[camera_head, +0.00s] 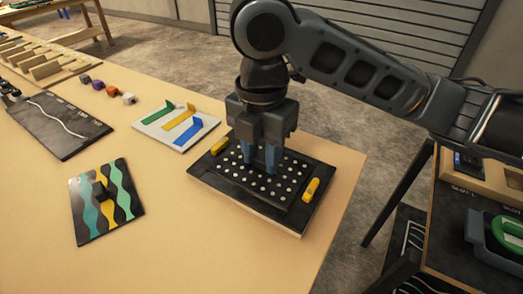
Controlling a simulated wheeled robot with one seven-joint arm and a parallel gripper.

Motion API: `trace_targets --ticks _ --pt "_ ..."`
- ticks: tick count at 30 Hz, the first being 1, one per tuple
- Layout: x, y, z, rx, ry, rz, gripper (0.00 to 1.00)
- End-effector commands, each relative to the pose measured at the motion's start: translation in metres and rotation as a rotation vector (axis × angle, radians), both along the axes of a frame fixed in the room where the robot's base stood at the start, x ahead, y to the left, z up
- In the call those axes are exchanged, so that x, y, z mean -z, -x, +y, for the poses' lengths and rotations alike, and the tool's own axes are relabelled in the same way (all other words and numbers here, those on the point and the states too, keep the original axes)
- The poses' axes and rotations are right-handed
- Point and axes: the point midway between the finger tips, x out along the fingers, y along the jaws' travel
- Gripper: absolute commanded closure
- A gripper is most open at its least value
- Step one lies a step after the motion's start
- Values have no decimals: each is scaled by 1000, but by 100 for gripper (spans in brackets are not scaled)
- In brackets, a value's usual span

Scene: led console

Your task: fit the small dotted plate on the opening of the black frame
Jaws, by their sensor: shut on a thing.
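The black frame (210,184) lies on the tan table near its right edge, with a yellow clip (220,145) at its back left and another yellow clip (311,189) at its right. The small dotted plate (250,182), dark with white dots, is over the middle of the frame. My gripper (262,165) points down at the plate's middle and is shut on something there. The fingers hide what they grasp. The plate looks level, but I cannot tell whether it is seated in the opening or slightly above it. The opening itself is hidden.
A board with wavy stripes (86,213) lies at the left front. A white board with coloured strips (160,135) is behind the frame. A dark panel with a white cord (75,132) and small coloured pieces (97,85) lie further left. The front middle table is clear.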

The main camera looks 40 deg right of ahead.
Motion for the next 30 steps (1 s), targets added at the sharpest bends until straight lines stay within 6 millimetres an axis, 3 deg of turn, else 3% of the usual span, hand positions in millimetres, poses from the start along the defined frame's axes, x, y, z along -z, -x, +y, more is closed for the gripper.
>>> trace_targets --ticks 25,26,30 --pt "7 0 0 0 0 0 98" --pt "7 0 0 0 0 0 63" --pt "7 0 0 0 0 0 49"
